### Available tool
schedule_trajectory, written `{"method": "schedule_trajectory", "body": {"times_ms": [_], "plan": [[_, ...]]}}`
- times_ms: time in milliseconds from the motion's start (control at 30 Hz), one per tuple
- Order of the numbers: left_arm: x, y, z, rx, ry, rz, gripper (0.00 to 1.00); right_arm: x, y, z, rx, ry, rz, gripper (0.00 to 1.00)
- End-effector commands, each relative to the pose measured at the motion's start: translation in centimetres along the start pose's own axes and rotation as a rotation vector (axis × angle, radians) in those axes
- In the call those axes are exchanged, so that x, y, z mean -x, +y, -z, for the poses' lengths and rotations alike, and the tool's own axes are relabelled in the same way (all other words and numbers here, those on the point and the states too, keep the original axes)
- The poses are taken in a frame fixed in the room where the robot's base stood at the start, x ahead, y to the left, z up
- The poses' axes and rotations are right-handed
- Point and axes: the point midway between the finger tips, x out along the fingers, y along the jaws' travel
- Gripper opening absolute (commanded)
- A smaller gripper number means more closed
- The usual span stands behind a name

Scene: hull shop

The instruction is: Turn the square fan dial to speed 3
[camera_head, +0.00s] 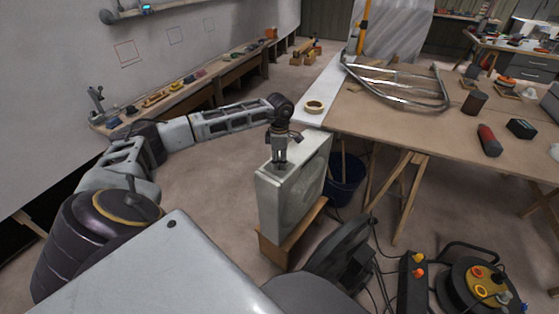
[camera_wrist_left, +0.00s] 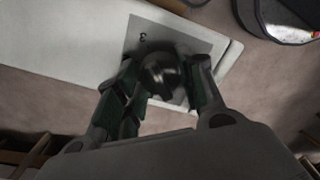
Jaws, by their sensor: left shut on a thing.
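The square fan (camera_head: 284,200) is a pale box fan with a round grille, standing upright on a low wooden stool. My left gripper (camera_head: 281,162) points down at the top of the fan. In the left wrist view, a grey panel (camera_wrist_left: 143,50) is set in the white fan top (camera_wrist_left: 60,45). The dark dial (camera_wrist_left: 165,75) sits on this panel, between the fingers of my left gripper (camera_wrist_left: 160,95), which is shut on it. The fingers cover part of the dial and panel, and I cannot read the speed setting. My right gripper is not in view.
The low wooden stool (camera_head: 275,252) holds the fan. A blue bucket (camera_head: 343,180) stands behind it, near the workbench (camera_head: 400,130). A round black fan (camera_head: 345,255), cables, a power strip (camera_head: 413,283) and a cable reel (camera_head: 482,285) crowd the floor to the right. Floor left of the fan is clear.

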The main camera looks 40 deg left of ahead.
Motion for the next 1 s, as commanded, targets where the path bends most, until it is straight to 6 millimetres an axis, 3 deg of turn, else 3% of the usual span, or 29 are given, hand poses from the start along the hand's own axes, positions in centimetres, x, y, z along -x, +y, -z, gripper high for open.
{"method": "schedule_trajectory", "body": {"times_ms": [33, 67, 233, 667, 1000], "plan": [[0.1, 0.1, 0.0, -0.001, 0.0, -0.002, 0.15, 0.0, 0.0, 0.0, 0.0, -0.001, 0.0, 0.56], [0.1, 0.1, 0.0, -0.001, 0.0, -0.002, 0.4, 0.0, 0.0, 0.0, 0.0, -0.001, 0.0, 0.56], [0.0, 0.0, 0.0, 0.0, 0.0, -0.001, 0.61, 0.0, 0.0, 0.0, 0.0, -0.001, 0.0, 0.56], [0.3, 0.0, 0.0, 0.001, 0.0, -0.001, 0.61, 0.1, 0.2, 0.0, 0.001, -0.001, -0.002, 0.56], [3.3, 0.1, 0.0, 0.001, -0.001, -0.003, 0.61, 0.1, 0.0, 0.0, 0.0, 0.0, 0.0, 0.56]]}}
